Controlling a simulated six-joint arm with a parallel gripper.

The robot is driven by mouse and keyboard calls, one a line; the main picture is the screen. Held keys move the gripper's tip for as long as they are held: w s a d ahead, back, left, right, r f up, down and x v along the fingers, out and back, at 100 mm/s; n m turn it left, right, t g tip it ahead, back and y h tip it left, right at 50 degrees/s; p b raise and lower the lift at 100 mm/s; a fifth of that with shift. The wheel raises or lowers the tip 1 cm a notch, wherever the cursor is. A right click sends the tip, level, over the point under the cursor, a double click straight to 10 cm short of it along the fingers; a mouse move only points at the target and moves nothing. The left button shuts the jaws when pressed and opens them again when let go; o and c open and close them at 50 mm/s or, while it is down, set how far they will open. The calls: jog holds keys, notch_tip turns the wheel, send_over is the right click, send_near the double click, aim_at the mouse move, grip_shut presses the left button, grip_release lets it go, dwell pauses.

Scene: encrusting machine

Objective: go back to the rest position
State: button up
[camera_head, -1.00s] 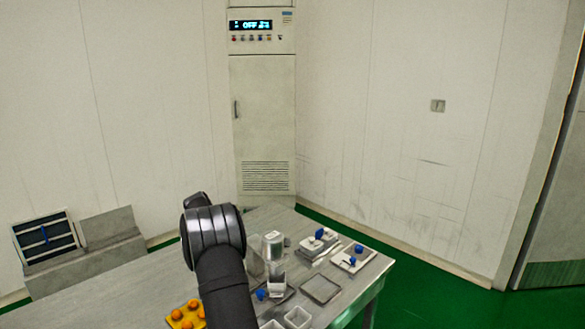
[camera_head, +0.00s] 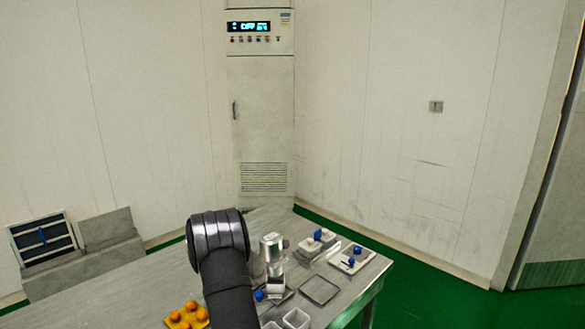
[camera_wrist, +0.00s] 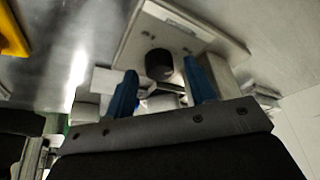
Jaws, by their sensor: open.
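My gripper shows in the wrist view (camera_wrist: 160,70) as two blue fingers spread apart, with nothing held between them. A dark round knob on a pale plate (camera_wrist: 185,35) lies beyond the fingertips; I cannot tell its distance. In the head view my dark arm rises from the bottom edge over the table, and the gripper itself is hidden behind it. The metal table (camera_head: 120,290) carries a silver cylinder (camera_head: 271,246) just right of my arm, standing upright.
A yellow tray (camera_head: 176,322) with several orange balls lies left of my arm. White parts with blue knobs (camera_head: 318,242) (camera_head: 352,260), an empty flat tray (camera_head: 319,290) and a white cup (camera_head: 296,319) are at right. A cabinet (camera_head: 262,120) stands behind; its display reads OFF.

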jog(key=v, duration=1.7)
jog(key=x, duration=1.7)
jog(key=shift+d+f, duration=0.15)
jog(key=shift+f, duration=0.05)
jog(key=n+t, duration=0.1)
jog(key=n, duration=0.4)
jog(key=shift+s+t, duration=0.15)
jog(key=shift+t, duration=0.25)
jog(key=n, duration=0.2)
jog(key=n+t+y, duration=0.1)
jog(key=n, duration=0.1)
jog(key=shift+s+d+y, duration=0.1)
jog(key=shift+y, duration=0.2)
jog(key=n+t+y, duration=0.1)
jog(key=n, duration=0.3)
jog(key=shift+d+n+t+y, duration=0.15)
jog(key=shift+n+y, duration=0.2)
jog(key=shift+n, duration=0.55)
jog(key=shift+n+t+y, duration=0.15)
jog(key=shift+n+y, duration=0.2)
jog(key=shift+n, duration=0.55)
